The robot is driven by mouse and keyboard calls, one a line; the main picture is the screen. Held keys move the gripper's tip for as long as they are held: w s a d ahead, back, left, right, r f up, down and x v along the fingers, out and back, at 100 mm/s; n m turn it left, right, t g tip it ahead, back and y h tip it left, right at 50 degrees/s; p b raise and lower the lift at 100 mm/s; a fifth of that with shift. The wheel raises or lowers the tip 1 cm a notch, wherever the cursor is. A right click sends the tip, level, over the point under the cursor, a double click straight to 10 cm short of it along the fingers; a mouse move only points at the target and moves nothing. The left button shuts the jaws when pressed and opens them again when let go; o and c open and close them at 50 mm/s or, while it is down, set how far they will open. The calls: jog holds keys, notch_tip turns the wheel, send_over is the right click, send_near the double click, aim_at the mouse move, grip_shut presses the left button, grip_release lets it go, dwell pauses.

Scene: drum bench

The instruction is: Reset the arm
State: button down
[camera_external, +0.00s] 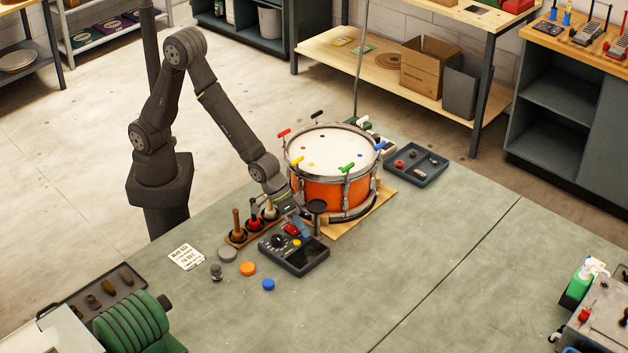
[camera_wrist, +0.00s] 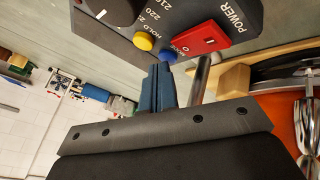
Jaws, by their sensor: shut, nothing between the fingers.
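My arm reaches down to the bench from the left in the external view. My gripper (camera_external: 301,227) is low over the back of the dark control box, just left of the drum. In the wrist view its blue fingers (camera_wrist: 160,78) are together with nothing between them, close to the box's panel. The control box (camera_external: 309,258) has a red POWER switch, a dial and yellow and blue buttons; its panel also fills the top of the wrist view (camera_wrist: 178,14). I cannot tell whether the fingertips touch it.
An orange drum (camera_external: 322,193) with coloured handles stands on a wooden board right of my gripper. A wooden rack of tools (camera_external: 238,238) is at left.

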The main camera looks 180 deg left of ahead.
jog(key=shift+r, duration=5.55)
jog(key=s+d+r+m+h, duration=0.1)
jog(key=s+d+r+m, duration=0.3)
jog(key=r, duration=0.3)
jog(key=s+d+r+m+g+h, duration=0.1)
jog(key=s+d+r+m, duration=0.3)
jog(key=r+m, duration=0.3)
jog(key=shift+s+r+h, duration=0.2)
jog(key=shift+r+h, duration=0.2)
jog(key=shift+r, duration=0.1)
